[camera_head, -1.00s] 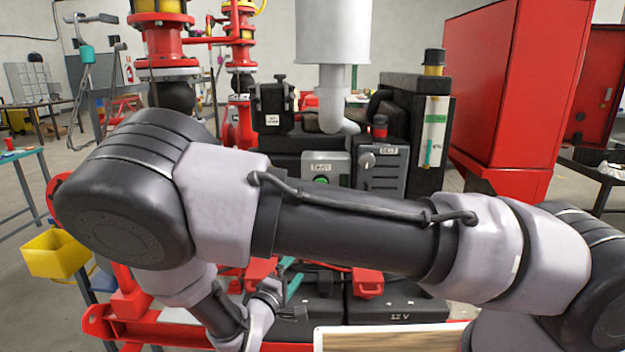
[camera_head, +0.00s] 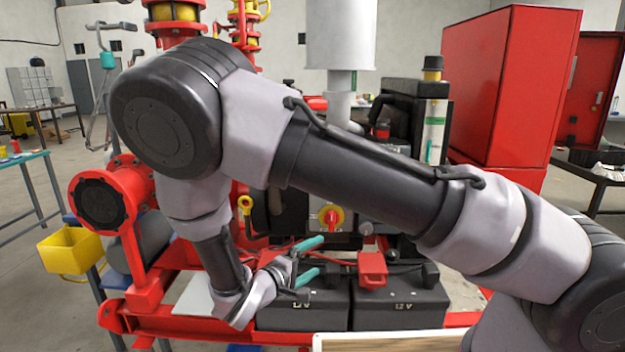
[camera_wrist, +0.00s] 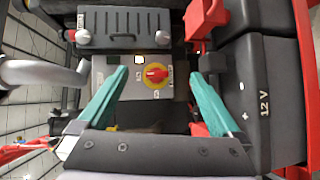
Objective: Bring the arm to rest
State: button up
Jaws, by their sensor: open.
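My gripper (camera_head: 322,258) is low in front of the pump skid in the head view. Its two teal fingers are spread and nothing is between them. In the wrist view the open fingers (camera_wrist: 158,76) point toward a grey panel with a red rotary switch on a yellow disc (camera_wrist: 156,74). The switch also shows in the head view (camera_head: 332,219), just above the fingers. The fingers look apart from it, though the exact distance cannot be told. My bent arm crosses the head view and hides part of the engine.
Black 12 V batteries (camera_head: 400,308) with a red terminal cover (camera_head: 372,268) sit right of my gripper. The red skid rail (camera_head: 180,322) runs below. A tall red cabinet (camera_head: 508,90) stands at right, a yellow bin (camera_head: 70,252) at left.

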jog(key=s+d+r+m+g+y, duration=0.1)
jog(key=d+r+m+g+y, duration=0.3)
jog(key=d+r+m+g, duration=0.95)
jog(key=s+d+r+t+y, duration=0.2)
jog(key=s+d+r, duration=0.1)
jog(key=r, duration=0.4)
jog(key=s+d+r+t+y, duration=0.3)
jog(key=d+r, duration=0.1)
jog(key=r, duration=0.4)
jog(key=s+d+r+t+y, duration=0.3)
jog(key=d+r, duration=0.1)
jog(key=r, duration=0.3)
jog(key=shift+s+d+r+m, duration=0.15)
jog(key=shift+s+r+m, duration=0.15)
jog(key=shift+m, duration=0.05)
